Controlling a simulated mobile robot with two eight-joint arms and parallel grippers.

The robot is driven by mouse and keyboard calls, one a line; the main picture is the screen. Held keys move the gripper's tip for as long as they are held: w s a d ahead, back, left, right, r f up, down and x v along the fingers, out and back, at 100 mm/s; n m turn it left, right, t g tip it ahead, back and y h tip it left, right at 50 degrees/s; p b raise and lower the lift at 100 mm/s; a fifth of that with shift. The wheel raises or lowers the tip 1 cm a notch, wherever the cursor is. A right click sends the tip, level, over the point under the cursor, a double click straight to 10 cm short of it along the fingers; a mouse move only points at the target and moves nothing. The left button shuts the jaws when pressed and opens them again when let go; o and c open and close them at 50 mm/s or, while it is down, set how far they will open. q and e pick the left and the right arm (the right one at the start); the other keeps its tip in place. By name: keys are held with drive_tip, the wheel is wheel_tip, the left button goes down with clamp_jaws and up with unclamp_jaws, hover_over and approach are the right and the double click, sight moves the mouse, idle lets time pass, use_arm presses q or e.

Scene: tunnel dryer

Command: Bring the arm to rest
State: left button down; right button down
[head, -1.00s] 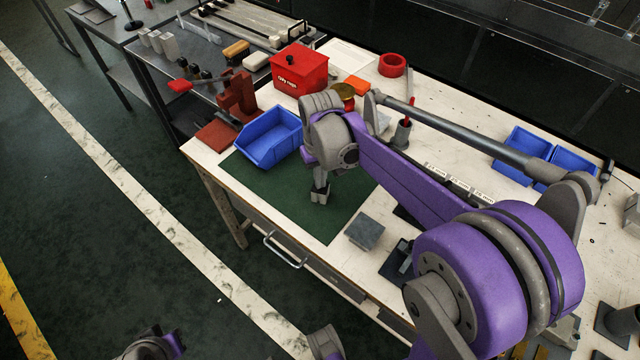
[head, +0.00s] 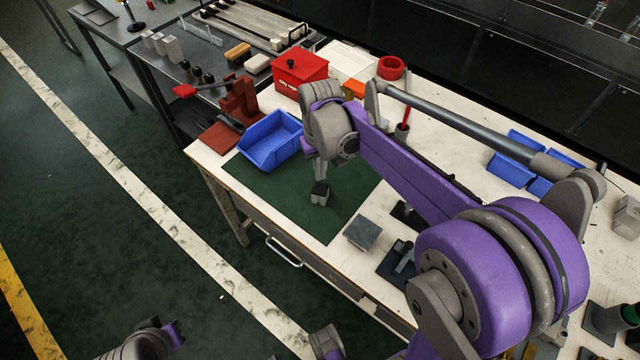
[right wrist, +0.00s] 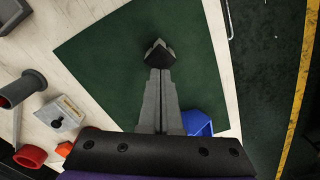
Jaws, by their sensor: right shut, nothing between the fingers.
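My right gripper (head: 319,192) hangs fingers-down over the green mat (head: 290,213) on the white workbench (head: 208,160). It is to the right of the blue open bin (head: 268,150). In the right wrist view the two grey fingers (right wrist: 160,66) lie together, shut and empty, with dark tips over the mat (right wrist: 105,58). I cannot tell how far the tips are above the mat. My right arm's purple links cross the bench from the lower right. My left gripper does not show.
A red box (head: 300,72) and a dark red vise (head: 238,105) stand at the back left. A grey block (head: 362,234) lies right of the mat. Blue bins (head: 512,170) sit at the far right, partly behind my arm. A red ring (head: 391,67) is at the back.

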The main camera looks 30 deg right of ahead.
drive_tip(key=shift+r+p, duration=0.35)
drive_tip(key=shift+r, duration=0.35)
drive_tip(key=shift+s+a+r, duration=0.15)
drive_tip(key=shift+s, duration=0.1)
drive_tip(key=s+a+r+t+p, duration=0.1)
drive_tip(key=s+a+t+p, duration=0.1)
drive_tip(key=s, duration=0.5)
drive_tip(key=s+a+r+n+t+p, duration=0.1)
drive_tip(key=s+a+t+p, duration=0.1)
drive_tip(key=s, duration=0.6)
drive_tip(key=shift+a+t, duration=0.7)
drive_tip(key=shift+a, duration=0.55)
